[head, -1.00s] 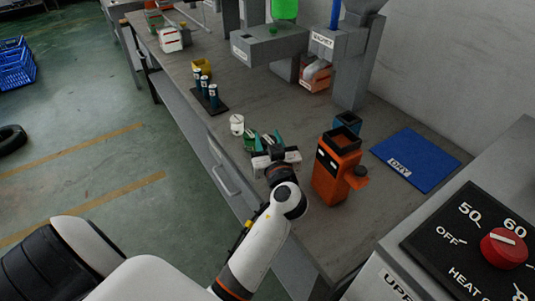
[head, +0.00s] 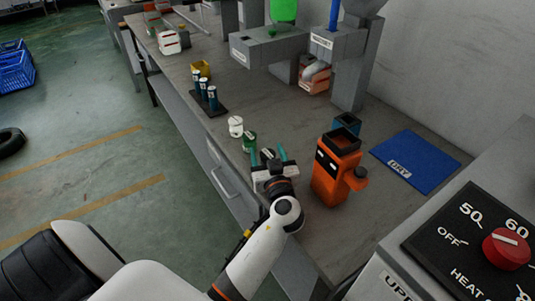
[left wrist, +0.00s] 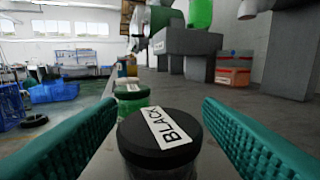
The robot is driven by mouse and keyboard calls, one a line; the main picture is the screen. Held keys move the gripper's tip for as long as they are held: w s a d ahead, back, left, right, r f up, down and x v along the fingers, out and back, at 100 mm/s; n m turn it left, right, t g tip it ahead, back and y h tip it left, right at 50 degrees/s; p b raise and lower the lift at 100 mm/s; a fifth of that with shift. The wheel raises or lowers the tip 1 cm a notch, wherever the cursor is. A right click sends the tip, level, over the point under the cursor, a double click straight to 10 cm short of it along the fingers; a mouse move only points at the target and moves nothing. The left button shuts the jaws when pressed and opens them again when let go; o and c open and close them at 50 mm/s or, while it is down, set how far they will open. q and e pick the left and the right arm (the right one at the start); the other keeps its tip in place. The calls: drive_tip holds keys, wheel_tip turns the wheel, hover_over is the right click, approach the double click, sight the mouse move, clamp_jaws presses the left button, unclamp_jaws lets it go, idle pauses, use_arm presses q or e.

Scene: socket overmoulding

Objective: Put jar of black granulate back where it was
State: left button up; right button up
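The jar of black granulate (head: 268,154) stands upright on the bench. In the left wrist view its black lid (left wrist: 160,138) with a white BLACK label fills the lower middle. My left gripper (head: 268,157) is open, its teal fingers on either side of the jar. Gaps show between the lid and both fingers in the left wrist view. The jar's lower body is mostly hidden. A green jar (head: 249,141) stands just beyond it, and a white jar (head: 236,126) beyond that, in a row. My right gripper is not in view.
An orange hopper-like container (head: 335,170) stands close right of my gripper, with a blue container (head: 347,124) behind it. A blue DRY mat (head: 415,160) lies farther right. A black rack of bottles (head: 209,103) and a yellow container (head: 201,69) stand farther up the bench.

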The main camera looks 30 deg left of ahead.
use_arm(q)
drive_tip(key=shift+r+p, duration=0.2)
drive_tip(key=shift+p, duration=0.1)
drive_tip(key=b+v, duration=0.2)
drive_tip(key=v, duration=0.4)
drive_tip(key=shift+s+d+f, duration=0.1)
drive_tip(key=shift+d+f, duration=0.1)
drive_tip(key=shift+s+d+r, duration=0.1)
drive_tip(key=shift+s+d, duration=0.3)
